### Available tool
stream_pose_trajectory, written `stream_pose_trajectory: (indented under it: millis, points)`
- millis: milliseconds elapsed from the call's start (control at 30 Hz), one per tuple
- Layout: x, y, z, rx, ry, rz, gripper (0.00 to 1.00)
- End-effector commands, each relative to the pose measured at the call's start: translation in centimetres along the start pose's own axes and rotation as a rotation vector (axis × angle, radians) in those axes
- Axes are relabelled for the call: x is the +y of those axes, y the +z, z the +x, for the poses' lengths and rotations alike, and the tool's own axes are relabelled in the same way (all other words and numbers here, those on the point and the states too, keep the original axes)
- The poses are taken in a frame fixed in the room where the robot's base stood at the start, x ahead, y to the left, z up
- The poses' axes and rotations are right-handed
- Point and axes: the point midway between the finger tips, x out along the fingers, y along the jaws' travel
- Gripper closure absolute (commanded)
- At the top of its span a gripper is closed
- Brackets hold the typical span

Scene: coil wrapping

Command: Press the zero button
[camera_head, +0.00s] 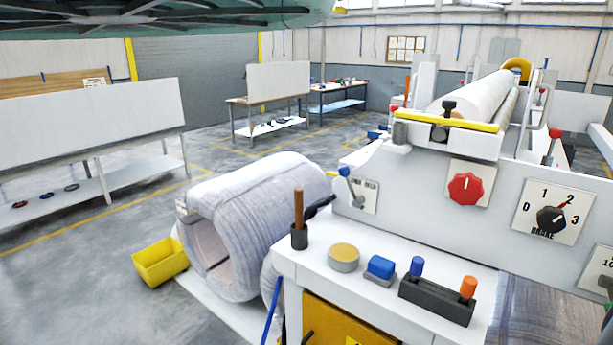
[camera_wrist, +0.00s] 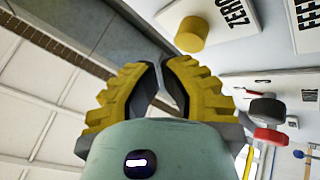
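My gripper (camera_wrist: 160,68) shows in the wrist view with ridged yellow fingers. Its fingertips nearly meet, with only a narrow gap and nothing held between them. The button appears above and to the right of the fingertips, apart from them. I cannot tell the distance. In the head view I do not see my gripper or the zero button.
In the wrist view, a second labelled plate (camera_wrist: 306,20) is at the upper right, and black and red knobs (camera_wrist: 267,110) stand below the button. In the head view, the white machine (camera_head: 420,190) carries a red dial (camera_head: 466,189).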

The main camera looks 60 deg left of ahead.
Motion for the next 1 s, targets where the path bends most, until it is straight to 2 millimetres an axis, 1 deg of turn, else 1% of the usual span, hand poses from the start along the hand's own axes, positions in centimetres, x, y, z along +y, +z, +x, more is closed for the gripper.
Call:
stream_pose_trajectory:
  millis: [100, 133, 200, 1000]
  points:
    - [-0.04, -0.06, 0.02, 0.001, -0.001, 0.001, 1.0]
    - [-0.03, -0.05, 0.02, 0.001, -0.001, 0.001, 0.95]
    - [-0.02, -0.04, 0.01, 0.001, 0.0, 0.001, 1.0]
    - [0.07, 0.04, -0.05, -0.001, 0.001, -0.001, 1.0]
